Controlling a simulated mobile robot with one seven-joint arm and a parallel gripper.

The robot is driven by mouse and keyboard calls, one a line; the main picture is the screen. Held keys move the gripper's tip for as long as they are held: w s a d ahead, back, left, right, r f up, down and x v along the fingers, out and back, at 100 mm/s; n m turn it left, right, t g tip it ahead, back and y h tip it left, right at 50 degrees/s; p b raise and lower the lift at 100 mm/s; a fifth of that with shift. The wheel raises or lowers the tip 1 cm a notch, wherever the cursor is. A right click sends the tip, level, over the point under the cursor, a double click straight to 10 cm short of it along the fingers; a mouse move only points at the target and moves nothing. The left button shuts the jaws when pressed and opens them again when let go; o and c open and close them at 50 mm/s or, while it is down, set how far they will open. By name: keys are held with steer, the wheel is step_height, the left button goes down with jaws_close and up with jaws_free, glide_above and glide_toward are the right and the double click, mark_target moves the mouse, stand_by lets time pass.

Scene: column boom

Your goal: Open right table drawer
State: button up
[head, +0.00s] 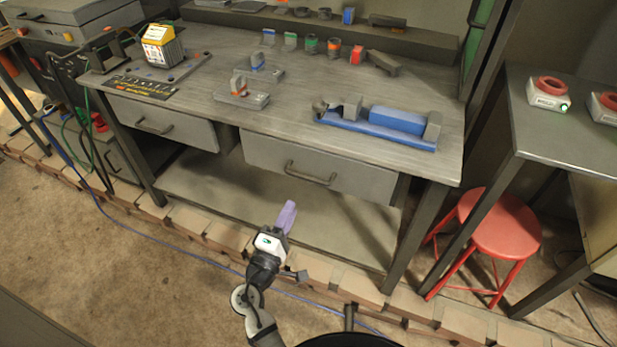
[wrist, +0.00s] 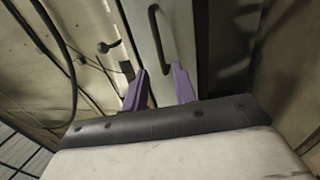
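The grey workbench (head: 215,92) has two drawers under its top. The right drawer (head: 350,182) has a dark bar handle (head: 311,178) on its front. I cannot tell whether this drawer stands slightly out. My gripper (head: 285,214) is below and in front of the right drawer, apart from the handle. In the wrist view, the two purple fingers of my gripper (wrist: 160,86) are spread with nothing between them. A grey drawer front (wrist: 180,38) with a dark handle (wrist: 155,28) lies beyond the fingertips; which drawer it is cannot be told from that view alone.
The left drawer (head: 180,130) has a similar handle. A lower shelf (head: 235,195) spans beneath. A blue vise-like tool (head: 385,125) lies on the benchtop. A red stool (head: 498,222) and side table (head: 545,128) stand right. A blue cable (head: 170,240) runs along the floor.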

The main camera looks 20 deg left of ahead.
mark_target(306, 177)
steer(key=shift+w+d+r+p, duration=0.1)
steer(key=shift+w+r+p, duration=0.35)
steer(key=shift+w, duration=1.35)
steer(key=shift+w+d+r+p, duration=0.1)
steer(key=shift+w+r+p, duration=0.35)
steer(key=shift+w, duration=1.4)
steer(key=shift+w+r+p, duration=0.2)
steer(key=shift+w+p, duration=0.5)
steer(key=shift+w, duration=1.1)
jaws_close()
